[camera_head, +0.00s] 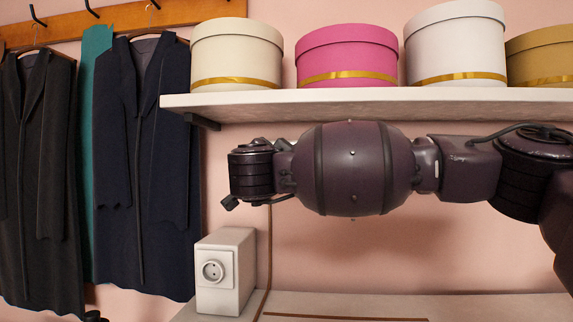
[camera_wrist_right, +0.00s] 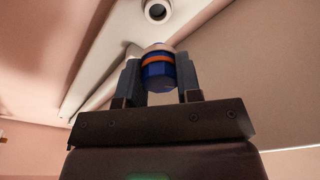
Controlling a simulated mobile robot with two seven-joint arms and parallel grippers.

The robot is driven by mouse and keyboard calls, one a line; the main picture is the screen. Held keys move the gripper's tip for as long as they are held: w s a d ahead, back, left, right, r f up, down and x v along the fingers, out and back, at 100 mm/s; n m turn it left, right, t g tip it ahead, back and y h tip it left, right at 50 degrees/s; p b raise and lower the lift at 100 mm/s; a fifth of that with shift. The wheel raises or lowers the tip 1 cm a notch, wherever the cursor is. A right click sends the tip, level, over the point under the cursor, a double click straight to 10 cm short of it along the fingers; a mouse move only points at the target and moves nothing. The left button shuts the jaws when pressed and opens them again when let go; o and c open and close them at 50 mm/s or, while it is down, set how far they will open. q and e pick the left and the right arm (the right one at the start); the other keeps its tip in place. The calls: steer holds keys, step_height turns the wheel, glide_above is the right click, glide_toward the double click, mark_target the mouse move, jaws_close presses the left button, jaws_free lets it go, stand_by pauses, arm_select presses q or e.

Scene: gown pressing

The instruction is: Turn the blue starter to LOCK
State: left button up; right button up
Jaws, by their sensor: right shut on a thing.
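The blue starter (camera_wrist_right: 158,75), a blue knob-like piece with an orange band and a pale top, is between the two fingers of my right gripper (camera_wrist_right: 157,82) in the right wrist view. The gripper is shut on it, one finger on each side. I cannot read any LOCK mark or tell which way the starter is turned. In the head view my right arm reaches across from the right, and I cannot make out the starter there.
A white box with a round socket (camera_head: 212,270) stands on the counter (camera_head: 340,306). A white shelf (camera_head: 370,104) carries several round hat boxes, one of them pink (camera_head: 346,54), close above my arm. Dark gowns (camera_head: 150,170) hang at the left. A round opening (camera_wrist_right: 157,11) shows beyond the starter.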

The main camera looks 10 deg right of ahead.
steer(key=shift+w+d, duration=0.15)
steer(key=shift+w, duration=0.3)
steer(key=shift+f+b+x, duration=0.2)
steer(key=shift+b+x, duration=0.1)
steer(key=shift+x, duration=2)
steer(key=shift+p, duration=0.3)
steer(key=shift+w, duration=0.2)
steer(key=shift+w, duration=0.4)
steer(key=shift+w, duration=0.3)
